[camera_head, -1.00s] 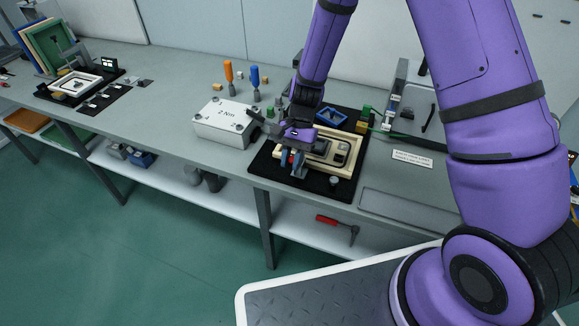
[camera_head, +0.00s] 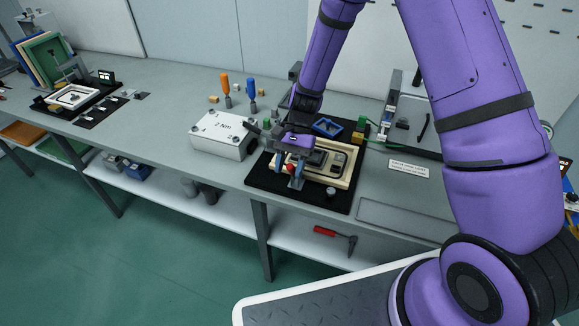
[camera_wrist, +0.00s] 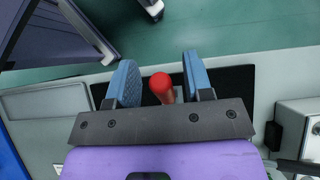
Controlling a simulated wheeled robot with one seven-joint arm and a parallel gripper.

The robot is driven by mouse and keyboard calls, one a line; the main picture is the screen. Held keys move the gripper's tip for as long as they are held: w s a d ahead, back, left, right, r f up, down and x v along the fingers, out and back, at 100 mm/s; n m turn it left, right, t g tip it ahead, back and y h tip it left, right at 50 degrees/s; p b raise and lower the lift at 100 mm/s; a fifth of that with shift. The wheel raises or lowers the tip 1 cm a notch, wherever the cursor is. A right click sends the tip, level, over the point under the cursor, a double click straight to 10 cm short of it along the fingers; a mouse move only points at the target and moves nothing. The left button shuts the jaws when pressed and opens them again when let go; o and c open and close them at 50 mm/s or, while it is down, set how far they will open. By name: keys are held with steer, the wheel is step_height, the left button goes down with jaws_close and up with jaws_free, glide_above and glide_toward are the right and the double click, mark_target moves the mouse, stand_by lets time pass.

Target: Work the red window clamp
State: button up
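The red clamp handle (camera_wrist: 162,86) stands between the two blue fingers of my gripper (camera_wrist: 160,82) in the wrist view. The fingers are apart, with a gap on each side of the red tip, so my gripper is open around it. In the head view my gripper (camera_head: 291,168) is low over the near edge of a beige window frame (camera_head: 340,179), with the red tip showing between the fingers. The frame lies on a black mat (camera_head: 262,180). My gripper hides most of the clamp's base.
A white box marked "2 Nm" (camera_head: 222,137) stands left of the mat. Orange (camera_head: 225,85) and blue (camera_head: 251,88) screwdrivers stand behind it. A blue frame (camera_head: 327,127) lies behind the beige one. A red-handled tool (camera_head: 325,231) lies on the shelf below.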

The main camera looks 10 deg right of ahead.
steer(key=v, duration=1)
steer(key=shift+w+r, duration=0.25)
steer(key=shift+r, duration=0.05)
steer(key=shift+d, duration=0.1)
steer(key=shift+c, duration=0.5)
